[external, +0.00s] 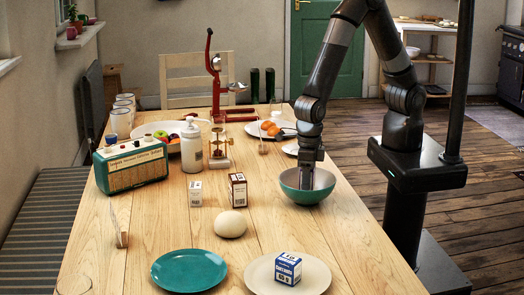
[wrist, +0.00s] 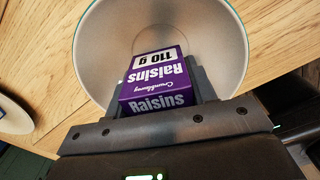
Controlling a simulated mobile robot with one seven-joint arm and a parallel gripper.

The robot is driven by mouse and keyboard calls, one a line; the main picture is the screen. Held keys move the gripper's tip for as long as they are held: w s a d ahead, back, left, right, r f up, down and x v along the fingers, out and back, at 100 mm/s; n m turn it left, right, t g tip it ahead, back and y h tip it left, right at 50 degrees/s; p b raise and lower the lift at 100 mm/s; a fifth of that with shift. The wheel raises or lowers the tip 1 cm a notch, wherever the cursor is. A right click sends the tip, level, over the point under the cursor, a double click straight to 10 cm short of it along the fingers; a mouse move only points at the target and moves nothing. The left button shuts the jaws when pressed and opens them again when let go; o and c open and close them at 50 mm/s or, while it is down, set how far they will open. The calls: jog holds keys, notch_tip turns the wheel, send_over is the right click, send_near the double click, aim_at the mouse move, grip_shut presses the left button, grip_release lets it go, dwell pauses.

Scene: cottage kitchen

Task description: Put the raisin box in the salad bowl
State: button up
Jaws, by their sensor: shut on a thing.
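The raisin box (wrist: 158,82) is purple with white lettering and shows in the wrist view between the fingers of my gripper (wrist: 160,92). My gripper is shut on it. The salad bowl (external: 289,190) is teal outside and pale inside, and stands at the table's right edge. Its pale inside (wrist: 105,45) surrounds the box in the wrist view. In the external view my gripper (external: 308,180) points down into the bowl, and the box is hidden there. I cannot tell whether the box touches the bowl's bottom.
A brown-and-white box (external: 237,190) and a small white box (external: 195,194) stand left of the bowl, near a dough ball (external: 230,224). A teal plate (external: 172,275) and a cream plate (external: 262,284) with a blue box (external: 288,268) are in front. A radio (external: 131,165) stands at left.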

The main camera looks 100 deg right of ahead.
jog(key=shift+f, duration=1.5)
jog(key=o, duration=0.7)
jog(key=shift+f, duration=0.15)
jog(key=shift+o, duration=0.2)
